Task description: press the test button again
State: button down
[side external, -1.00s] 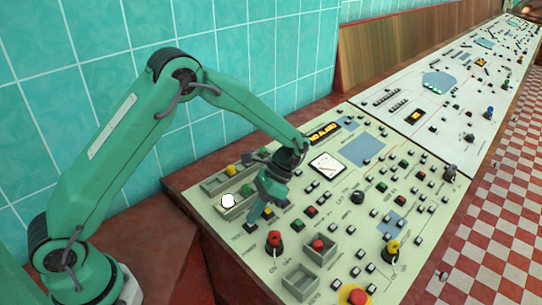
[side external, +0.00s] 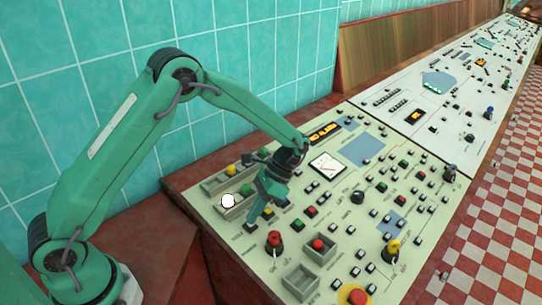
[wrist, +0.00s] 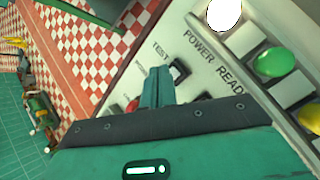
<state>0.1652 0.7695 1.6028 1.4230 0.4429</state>
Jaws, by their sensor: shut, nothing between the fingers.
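The test button (wrist: 178,70) is a small dark key with a pale edge, beside the word TEST in the wrist view. In the side view a dark key (side external: 250,227) shows at the front left of the panel, just below my fingertips. My gripper (side external: 253,217) is shut and empty and points down at the panel. In the wrist view its fingertips (wrist: 160,72) are immediately left of the test button. I cannot tell whether they touch it. A white lamp (side external: 228,201) is lit by the POWER READY label; it also shows in the wrist view (wrist: 224,12).
A green lamp (wrist: 275,62) sits near the white one. A red knob (side external: 275,240), a red button in a raised grey box (side external: 320,246) and an empty grey box (side external: 300,281) stand right of my gripper. An amber display (side external: 323,133) is farther back.

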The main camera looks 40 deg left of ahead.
jog(key=shift+a+f, duration=0.15)
jog(key=shift+f, duration=0.6)
dwell(1.7)
jog(key=shift+r, duration=0.75)
jog(key=shift+r, duration=0.1)
dwell(0.4)
jog(key=shift+d+r, duration=0.2)
jog(key=shift+r, duration=0.6)
jog(key=shift+d+r, duration=0.25)
jog(key=shift+r, duration=0.55)
jog(key=shift+d+r, duration=0.2)
jog(key=shift+r, duration=0.6)
dwell(1.9)
